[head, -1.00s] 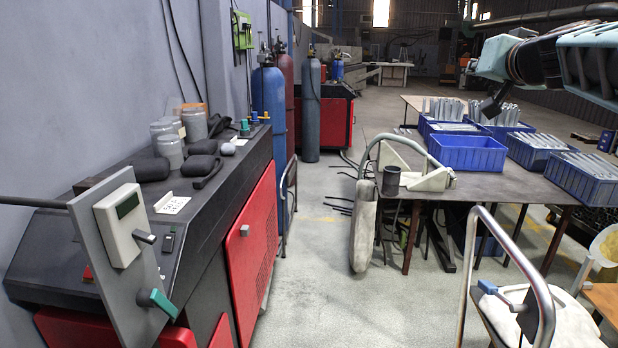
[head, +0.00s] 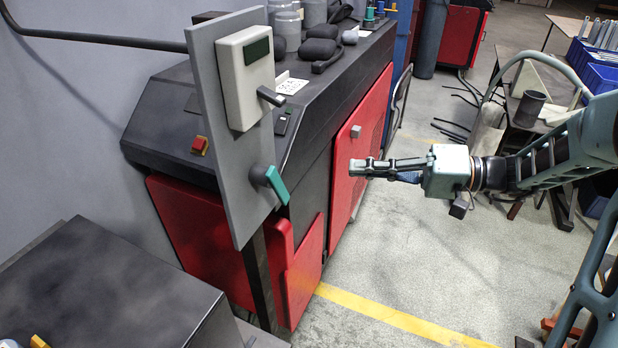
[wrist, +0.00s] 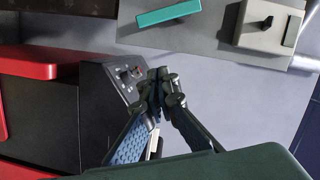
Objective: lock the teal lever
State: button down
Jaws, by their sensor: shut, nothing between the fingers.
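The teal lever (head: 276,184) sits on the lower part of a grey upright panel (head: 232,190), tilted down to the right from its round grey pivot. In the wrist view the teal lever (wrist: 168,13) lies at the top, ahead of the fingertips and apart from them. A white box (head: 247,78) with a dark window and a grey handle (head: 271,96) is on the panel above the lever; the box also shows in the wrist view (wrist: 265,27). My gripper (head: 352,168) is shut and empty, to the right of the lever, pointing left towards the panel.
A black and red machine cabinet (head: 335,160) stands behind the panel. A dark box top (head: 110,290) is at the lower left. The floor (head: 400,260) right of the panel is clear. A table with blue bins (head: 600,75) is at the far right.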

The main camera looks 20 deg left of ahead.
aim_at(270, 184)
jog(key=s+a+f+p, duration=0.2)
jog(key=s+a, duration=0.3)
jog(key=a, duration=0.5)
jog(key=shift+f, duration=0.2)
jog(key=shift+s, duration=0.15)
jog(key=shift+s+f+m+y+b, duration=0.2)
jog(key=shift+s+f+m+b, duration=0.1)
jog(key=shift+m+b, duration=0.3)
jog(key=shift+s+f+m+y+b, duration=0.25)
jog(key=shift+m+b, duration=0.2)
jog(key=shift+m, duration=0.25)
jog(key=shift+w, duration=0.1)
